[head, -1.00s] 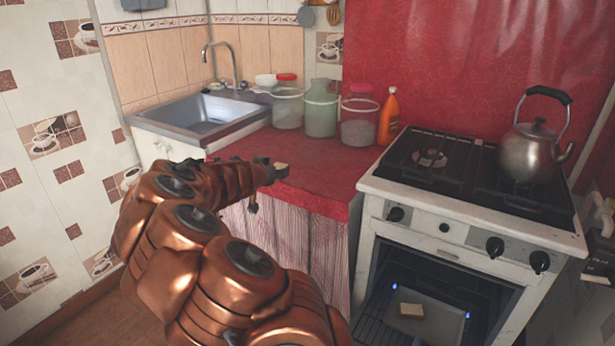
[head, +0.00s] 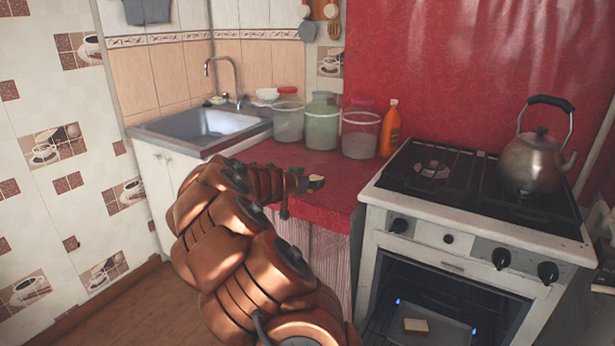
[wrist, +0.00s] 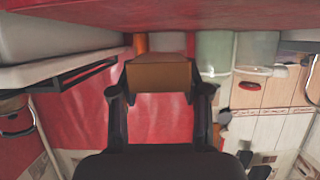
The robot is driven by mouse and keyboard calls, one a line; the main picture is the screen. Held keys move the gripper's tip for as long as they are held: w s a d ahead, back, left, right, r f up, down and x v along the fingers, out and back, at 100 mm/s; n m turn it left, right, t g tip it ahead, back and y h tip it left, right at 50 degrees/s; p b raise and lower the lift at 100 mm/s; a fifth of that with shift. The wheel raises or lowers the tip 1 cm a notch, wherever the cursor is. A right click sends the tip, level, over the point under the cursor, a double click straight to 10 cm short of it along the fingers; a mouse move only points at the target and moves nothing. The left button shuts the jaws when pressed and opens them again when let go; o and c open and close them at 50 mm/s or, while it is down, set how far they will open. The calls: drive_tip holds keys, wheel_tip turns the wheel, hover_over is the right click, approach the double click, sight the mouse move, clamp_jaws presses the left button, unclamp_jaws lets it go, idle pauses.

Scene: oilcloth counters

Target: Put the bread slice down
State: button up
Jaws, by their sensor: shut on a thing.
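In the wrist view the bread slice (wrist: 160,77) is brown and sits between the two fingers of my gripper (wrist: 160,92). It is over the front part of the red counter (head: 350,185); I cannot tell the exact height above it. The wrist picture is upside down, with the counter (wrist: 160,12) along its top. Another bread slice (head: 415,325) lies on a tray in the open oven.
Several jars, including a green one (head: 321,122), and an orange bottle (head: 390,128) stand at the back of the counter. The sink (head: 205,125) is to the left. The stove (head: 470,205) with a kettle (head: 533,160) is to the right. The counter's front right is bare.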

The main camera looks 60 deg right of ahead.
drive_tip(key=shift+w+d+f+p, duration=0.2)
drive_tip(key=shift+w+d+p, duration=0.35)
drive_tip(key=shift+w+d, duration=1.15)
drive_tip(key=shift+w+d+f+p, duration=0.2)
drive_tip(key=shift+w+d+p, duration=0.4)
drive_tip(key=shift+w+d, duration=1.05)
drive_tip(key=shift+w+d+f+p, duration=0.2)
drive_tip(key=shift+w+d+p, duration=0.65)
drive_tip(key=shift+d, duration=1.4)
drive_tip(key=f, duration=0.1)
drive_tip(key=f+b, duration=0.1)
drive_tip(key=shift+w+f, duration=0.3)
drive_tip(key=shift+f+b, duration=0.3)
drive_tip(key=shift+b, duration=0.25)
drive_tip(key=shift+f+b, duration=0.2)
drive_tip(key=shift+b, duration=0.15)
drive_tip(key=o, duration=0.9)
drive_tip(key=shift+r+p, duration=0.2)
drive_tip(key=shift+p, duration=1.4)
